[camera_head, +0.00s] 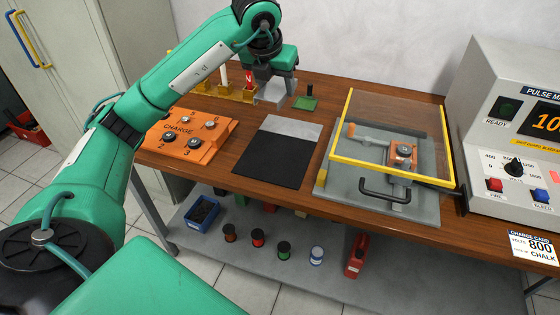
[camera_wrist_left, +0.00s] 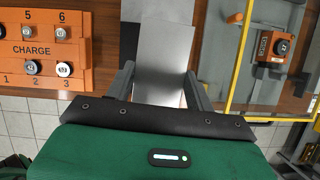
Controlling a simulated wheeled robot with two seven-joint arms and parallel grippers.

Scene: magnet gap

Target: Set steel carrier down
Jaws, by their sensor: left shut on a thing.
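My left gripper (camera_head: 272,88) points down over the back part of the bench. It is shut on the steel carrier, a flat light-grey piece (camera_head: 271,94). In the left wrist view the carrier (camera_wrist_left: 160,55) stretches away as a plain plate between the two fingers (camera_wrist_left: 160,88). Its gap above the bench cannot be judged clearly. A black mat (camera_head: 272,160) with a light-grey strip (camera_head: 291,127) along its far edge lies on the bench in front of the gripper, with nothing on it. My right gripper is not in view.
The orange charge tray (camera_head: 190,128) is left of the mat. A grey fixture plate (camera_head: 345,190) with a yellow-framed clear guard (camera_head: 395,120) stands at right, beside the pulse machine (camera_head: 505,125). A small green block (camera_head: 305,103) and a yellow stand (camera_head: 240,92) are near the gripper.

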